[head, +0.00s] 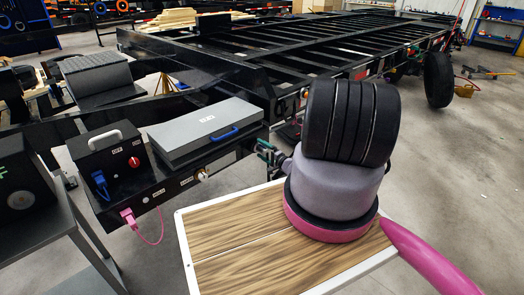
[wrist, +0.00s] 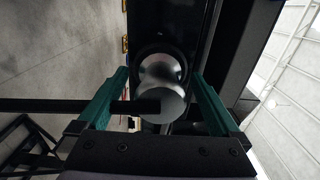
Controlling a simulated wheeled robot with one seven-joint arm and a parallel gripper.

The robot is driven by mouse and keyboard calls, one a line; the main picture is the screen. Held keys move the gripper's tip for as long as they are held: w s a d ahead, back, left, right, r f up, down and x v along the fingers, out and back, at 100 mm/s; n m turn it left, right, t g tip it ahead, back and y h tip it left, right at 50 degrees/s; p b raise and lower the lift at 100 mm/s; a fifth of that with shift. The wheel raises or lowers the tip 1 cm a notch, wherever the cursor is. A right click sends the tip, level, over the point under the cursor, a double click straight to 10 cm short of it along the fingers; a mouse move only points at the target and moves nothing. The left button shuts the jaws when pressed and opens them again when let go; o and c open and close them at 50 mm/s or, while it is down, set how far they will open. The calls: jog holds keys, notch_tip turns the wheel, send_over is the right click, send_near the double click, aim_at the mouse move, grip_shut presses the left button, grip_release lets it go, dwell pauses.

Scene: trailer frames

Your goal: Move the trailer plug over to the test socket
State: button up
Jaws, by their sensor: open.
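My gripper (head: 266,152) has green fingers and sits at the right end of the black bench panel in the head view. In the wrist view my gripper (wrist: 160,80) is open, with a silver rounded piece (wrist: 162,88) showing between the fingers. A dark ring surrounds its far end; I cannot tell whether the fingers touch it. In the head view a small silver round fitting (head: 202,175) is on the panel front. A pink plug (head: 127,216) with a pink cable is at the panel's lower left. Which of these is the trailer plug or the test socket is not readable.
A black box (head: 108,155) with a white handle, red knob and blue connector (head: 101,184) stands on the panel, beside a grey case (head: 205,130) with a blue handle. A wood-topped table (head: 235,230) is in front. The black trailer frame (head: 300,50) lies behind.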

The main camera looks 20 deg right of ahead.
aim_at(267, 153)
grip_shut()
jog(key=shift+v, duration=3)
